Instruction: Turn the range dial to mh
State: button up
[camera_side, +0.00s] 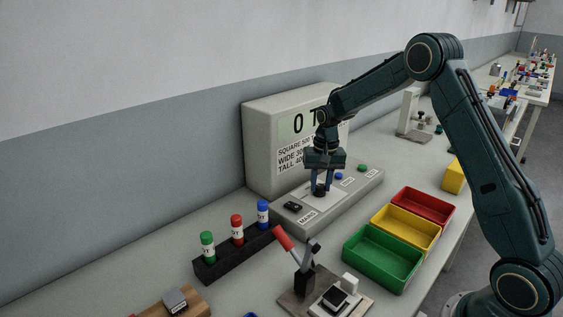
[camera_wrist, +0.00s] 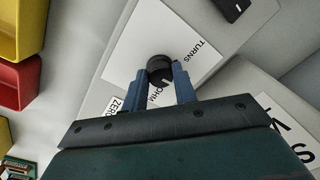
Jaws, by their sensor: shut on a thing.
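The range dial (camera_wrist: 160,69) is a round black knob with a pale pointer line on a white label plate. In the wrist view the plate reads "TURNS" on one side and "OHM" by the dial; part of it is hidden by my gripper. My gripper (camera_wrist: 164,78) has its two blue fingers on either side of the dial, shut on it. In the side view my gripper (camera_side: 321,188) reaches straight down to the dial on the grey meter panel (camera_side: 345,200). The pointer line faces roughly towards the "OHM" print; an "mh" mark cannot be read.
The meter's display box (camera_side: 262,130) stands behind the panel. A black switch (camera_side: 292,206), a blue button (camera_side: 338,176) and a green button (camera_side: 362,168) are on the panel. Green (camera_side: 383,280), yellow (camera_side: 437,243) and red (camera_side: 450,210) bins stand in front. A marker rack (camera_side: 215,267) is left.

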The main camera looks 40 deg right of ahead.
aim_at(322, 186)
jog(key=shift+r+m, duration=0.1)
jog(key=shift+m, duration=0.3)
jog(key=o, duration=1)
jog(key=shift+c, duration=0.2)
notch_tip(322, 186, up, 14)
jog(key=shift+s+d, duration=0.2)
jog(key=shift+d, duration=0.05)
